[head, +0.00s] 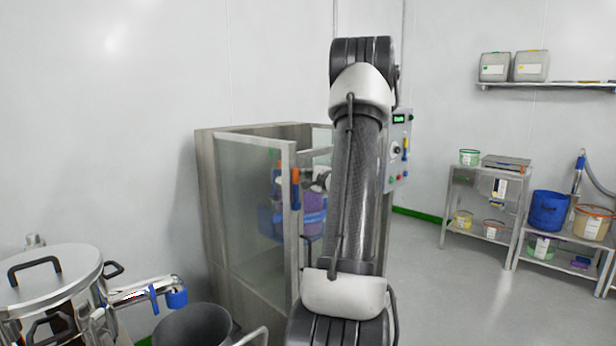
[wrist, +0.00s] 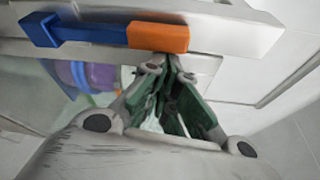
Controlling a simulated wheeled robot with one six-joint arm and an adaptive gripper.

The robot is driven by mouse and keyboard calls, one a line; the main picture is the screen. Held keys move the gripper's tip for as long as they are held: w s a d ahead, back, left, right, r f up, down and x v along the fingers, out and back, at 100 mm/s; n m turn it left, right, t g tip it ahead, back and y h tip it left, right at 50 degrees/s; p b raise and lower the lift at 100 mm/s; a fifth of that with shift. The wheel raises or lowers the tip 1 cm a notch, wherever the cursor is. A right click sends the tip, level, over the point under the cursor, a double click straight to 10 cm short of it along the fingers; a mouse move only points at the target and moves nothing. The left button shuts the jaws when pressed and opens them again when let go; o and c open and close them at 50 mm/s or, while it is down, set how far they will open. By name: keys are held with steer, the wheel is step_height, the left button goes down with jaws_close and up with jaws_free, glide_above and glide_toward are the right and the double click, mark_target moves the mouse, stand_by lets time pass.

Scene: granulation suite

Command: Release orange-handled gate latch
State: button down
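The gate (head: 250,215) is a clear panel in a steel frame on the front of a steel enclosure. Its latch has an orange handle (head: 296,175) with a blue part below it, on the gate's right edge. In the wrist view the orange handle (wrist: 159,38) lies at the end of a blue bar (wrist: 88,32), across a pale frame. My gripper (wrist: 166,64) has its green-padded fingers drawn together at the tips, right at the handle's near edge. I see nothing between them; whether they touch the handle is unclear. In the head view my arm hides part of the gripper.
A blue and purple container (head: 312,203) shows inside the enclosure. A control panel (head: 398,150) is behind my arm. A lidded steel vessel (head: 60,270) and a grey bin (head: 192,325) stand at lower left. Steel racks (head: 480,180) stand right, with open floor before them.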

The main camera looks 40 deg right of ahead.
steer(key=shift+w+a, duration=0.1)
steer(key=shift+a, duration=0.1)
steer(key=s+d, duration=0.1)
steer(key=s, duration=0.8)
steer(key=shift+s+d, duration=0.2)
steer(key=shift+s, duration=0.1)
stand_by(0.5)
